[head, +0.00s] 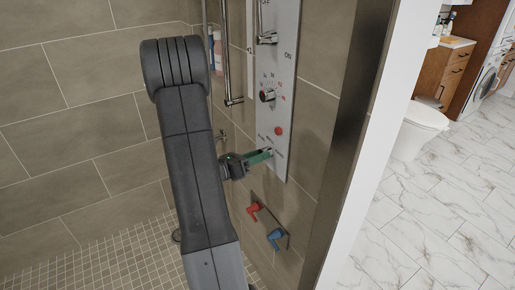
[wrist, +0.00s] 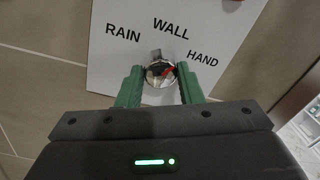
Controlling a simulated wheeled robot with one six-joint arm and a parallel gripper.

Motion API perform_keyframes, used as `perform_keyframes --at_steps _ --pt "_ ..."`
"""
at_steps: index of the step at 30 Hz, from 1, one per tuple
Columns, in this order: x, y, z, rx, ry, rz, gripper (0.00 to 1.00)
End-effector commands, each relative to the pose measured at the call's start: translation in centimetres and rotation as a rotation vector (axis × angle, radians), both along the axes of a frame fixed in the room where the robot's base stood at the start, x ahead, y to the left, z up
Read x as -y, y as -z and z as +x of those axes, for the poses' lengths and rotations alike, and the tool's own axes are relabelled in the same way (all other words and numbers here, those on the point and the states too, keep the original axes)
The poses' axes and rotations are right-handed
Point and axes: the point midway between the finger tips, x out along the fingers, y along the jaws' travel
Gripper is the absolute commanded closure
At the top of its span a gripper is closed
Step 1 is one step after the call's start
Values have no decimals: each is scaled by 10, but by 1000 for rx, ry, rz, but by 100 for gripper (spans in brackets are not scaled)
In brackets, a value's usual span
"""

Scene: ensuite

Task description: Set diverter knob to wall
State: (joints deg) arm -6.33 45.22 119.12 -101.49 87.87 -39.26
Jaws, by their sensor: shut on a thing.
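The diverter knob (wrist: 160,74) is a small round chrome knob low on the white shower panel (head: 277,75). The labels RAIN, WALL and HAND are arced above it in the wrist view, with WALL in the middle. A red mark on the knob's face slants up and right, toward HAND more than WALL. A small grey tab shows just above the knob, under WALL. My gripper (wrist: 160,88) has its green fingers closed on either side of the knob. In the head view my gripper (head: 264,156) reaches the panel's lower end, and its fingers hide the knob.
Above on the panel are a red button (head: 278,130), another chrome knob (head: 267,95) and a lever (head: 267,39). Red (head: 254,211) and blue (head: 275,236) handles stick out of the tiled wall below. A dark-edged wall end stands right; a toilet (head: 419,128) is beyond.

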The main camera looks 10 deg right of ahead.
Motion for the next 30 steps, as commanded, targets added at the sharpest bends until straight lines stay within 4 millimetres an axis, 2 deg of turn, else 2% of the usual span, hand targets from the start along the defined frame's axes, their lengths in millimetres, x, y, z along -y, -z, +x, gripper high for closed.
perform_keyframes --at_steps 1,15,30 --pt "0 -5 0 -47 0 -15 90" --pt "0 -3 0 -397 -1 -144 90" --pt "0 0 0 -530 0 -194 90"
